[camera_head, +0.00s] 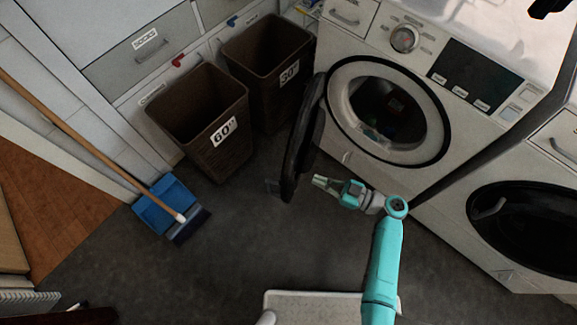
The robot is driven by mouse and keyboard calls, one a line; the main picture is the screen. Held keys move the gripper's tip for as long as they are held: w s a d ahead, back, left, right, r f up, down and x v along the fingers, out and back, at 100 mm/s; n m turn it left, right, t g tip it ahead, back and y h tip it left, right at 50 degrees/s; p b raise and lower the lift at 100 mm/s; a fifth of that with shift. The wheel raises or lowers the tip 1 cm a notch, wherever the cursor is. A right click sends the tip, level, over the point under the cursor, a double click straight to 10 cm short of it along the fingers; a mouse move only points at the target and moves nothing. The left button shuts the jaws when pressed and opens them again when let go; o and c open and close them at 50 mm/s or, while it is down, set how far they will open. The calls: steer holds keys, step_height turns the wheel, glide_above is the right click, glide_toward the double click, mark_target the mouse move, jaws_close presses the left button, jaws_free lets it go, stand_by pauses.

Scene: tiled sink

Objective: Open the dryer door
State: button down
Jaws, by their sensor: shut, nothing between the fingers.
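A white front-loading machine (340,160) stands at the upper right, with a round dial and a dark panel. Its round dark door (303,140) stands swung wide open to the left, seen nearly edge-on. The open drum (392,108) shows a few colored items inside. My gripper (316,180) is shut and empty, its tips pointing left toward the lower part of the open door. A small gap seems to lie between them; contact cannot be told. A second white machine (455,247) at the right has its dark round door (535,230) shut. No label shows which is the dryer.
Brown baskets marked 60 (205,120) and 30 (268,60) stand left of the open door. Grey floor (235,250) is clear in the middle.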

mark_target(293, 170)
steer(key=x, duration=1.1)
steer(key=shift+a, duration=0.15)
steer(key=w+x, duration=0.2)
steer(key=x, duration=1.6)
steer(key=shift+d, duration=0.45)
steer(key=s+d, duration=0.8)
steer(key=s, duration=0.2)
steer(key=shift+s+d, duration=0.2)
steer(key=shift+s, duration=0.2)
